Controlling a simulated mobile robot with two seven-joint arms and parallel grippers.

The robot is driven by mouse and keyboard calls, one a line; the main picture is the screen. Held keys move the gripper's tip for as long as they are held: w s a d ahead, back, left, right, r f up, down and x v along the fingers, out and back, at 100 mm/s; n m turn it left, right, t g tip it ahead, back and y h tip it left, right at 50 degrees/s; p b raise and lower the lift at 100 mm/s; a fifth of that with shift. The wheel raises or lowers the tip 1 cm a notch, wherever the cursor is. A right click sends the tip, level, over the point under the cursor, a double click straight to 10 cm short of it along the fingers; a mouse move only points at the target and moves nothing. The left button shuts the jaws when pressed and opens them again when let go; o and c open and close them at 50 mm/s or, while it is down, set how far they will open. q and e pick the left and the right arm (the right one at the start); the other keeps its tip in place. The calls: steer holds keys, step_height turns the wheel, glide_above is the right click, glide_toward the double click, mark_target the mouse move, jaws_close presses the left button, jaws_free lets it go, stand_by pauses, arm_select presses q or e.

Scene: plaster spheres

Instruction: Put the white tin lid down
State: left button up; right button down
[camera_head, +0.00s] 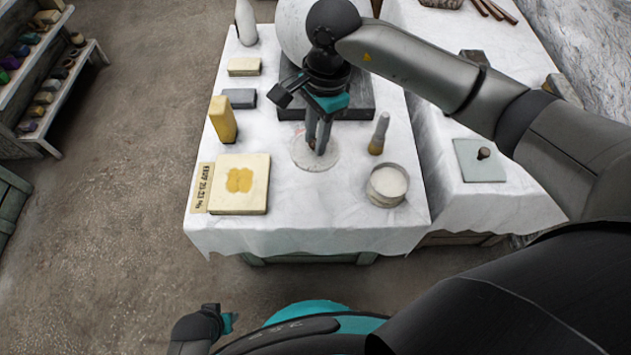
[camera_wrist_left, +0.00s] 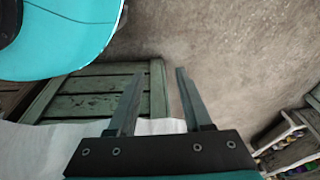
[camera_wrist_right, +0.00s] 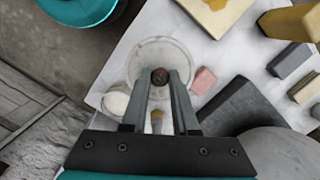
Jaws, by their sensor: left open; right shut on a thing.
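The white tin lid (camera_head: 301,157) is a flat pale disc with a dark brown knob (camera_wrist_right: 160,76). My right gripper (camera_head: 318,148) points down over the table, shut on this knob between its fingertips. The lid's disc also shows past the fingers in the right wrist view (camera_wrist_right: 150,55). I cannot tell whether the lid touches the cloth. An open round tin of white powder (camera_head: 388,183) stands to the right and nearer to me. My left gripper (camera_wrist_left: 155,72) is open and empty, low before the table; it is small in the head view (camera_head: 230,322).
A cream block with a yellow patch (camera_head: 250,172) and a yellow upright block (camera_head: 222,120) stand left on the white cloth (camera_head: 300,225). A dark slab (camera_head: 365,97) bears a pale sphere behind. A small brush-like thing (camera_head: 379,133) stands right. The front middle cloth is clear.

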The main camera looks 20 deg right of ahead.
step_height(320, 180, down, 11)
steer(key=b, duration=0.3)
steer(key=shift+f+b, duration=0.1)
steer(key=shift+b, duration=0.25)
steer(key=shift+f+b, duration=0.75)
steer(key=shift+f, duration=1.25)
arm_select(q)
steer(key=w+d+r+t, duration=0.1)
steer(key=w+r, duration=0.4)
steer(key=r, duration=0.5)
steer(key=shift+d+r, duration=0.3)
steer(key=shift+d, duration=0.25)
arm_select(e)
steer(key=shift+f, duration=0.25)
steer(key=shift+f, duration=0.1)
steer(key=c, duration=0.7)
jaws_free()
arm_select(q)
steer(key=shift+r, duration=0.25)
